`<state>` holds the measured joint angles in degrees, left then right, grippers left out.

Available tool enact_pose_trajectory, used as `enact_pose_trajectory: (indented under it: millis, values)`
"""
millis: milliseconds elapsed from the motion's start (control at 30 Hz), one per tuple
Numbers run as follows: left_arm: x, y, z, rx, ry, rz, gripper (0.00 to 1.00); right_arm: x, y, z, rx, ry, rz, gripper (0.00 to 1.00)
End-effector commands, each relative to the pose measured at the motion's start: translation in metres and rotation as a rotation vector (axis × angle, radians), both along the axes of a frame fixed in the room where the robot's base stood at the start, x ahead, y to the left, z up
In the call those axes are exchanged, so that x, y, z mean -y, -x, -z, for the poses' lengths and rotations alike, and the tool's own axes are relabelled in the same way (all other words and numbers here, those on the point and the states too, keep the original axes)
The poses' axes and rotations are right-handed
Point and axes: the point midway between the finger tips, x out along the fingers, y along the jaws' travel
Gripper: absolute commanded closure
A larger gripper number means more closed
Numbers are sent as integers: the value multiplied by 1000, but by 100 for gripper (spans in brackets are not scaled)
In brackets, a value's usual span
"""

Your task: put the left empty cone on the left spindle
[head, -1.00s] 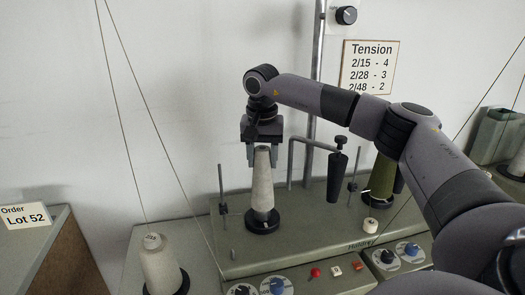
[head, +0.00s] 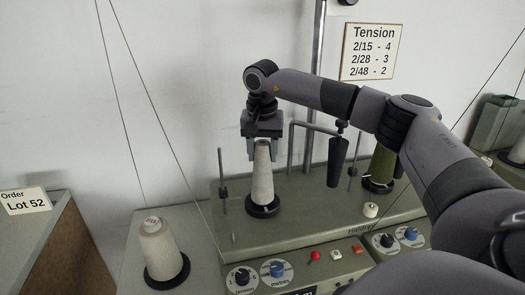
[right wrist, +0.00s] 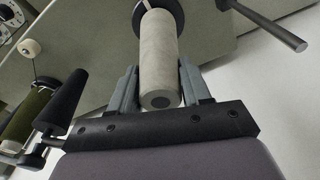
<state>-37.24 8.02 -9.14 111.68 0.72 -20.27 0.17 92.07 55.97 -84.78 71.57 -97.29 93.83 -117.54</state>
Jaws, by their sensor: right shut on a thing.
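A slim pale grey cone (head: 263,178) stands upright at the left spindle of the machine, its lower end at a round black disc (head: 263,207). The spindle itself is hidden. My right gripper (head: 262,151) comes from above and is shut on the cone's upper end. In the right wrist view the cone (right wrist: 157,55) lies between the two fingers of my right gripper (right wrist: 160,88), with the black disc (right wrist: 160,14) at its far end. My left gripper is out of view.
A green cone (head: 381,166) stands at the machine's right side. A black tapered piece (head: 338,163) hangs by a bent rod between them. A pale yarn cone (head: 160,247) stands at front left. Thin posts (head: 222,180) and dials (head: 277,271) are close by.

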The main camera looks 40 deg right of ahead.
Motion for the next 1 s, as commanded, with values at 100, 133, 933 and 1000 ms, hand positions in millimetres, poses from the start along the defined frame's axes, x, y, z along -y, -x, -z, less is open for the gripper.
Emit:
enact_pose_trajectory:
  millis: [100, 133, 933, 1000]
  values:
    - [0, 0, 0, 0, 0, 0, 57, 0, 0, 2, 0, 0, 0, 96]
    - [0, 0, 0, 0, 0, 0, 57, 0, 0, 2, 0, 0, 0, 96]
    - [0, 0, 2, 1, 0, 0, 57, 0, 0, 9, 0, 0, 0, 23]
    - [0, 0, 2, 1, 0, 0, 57, 0, 0, 9, 0, 0, 0, 23]
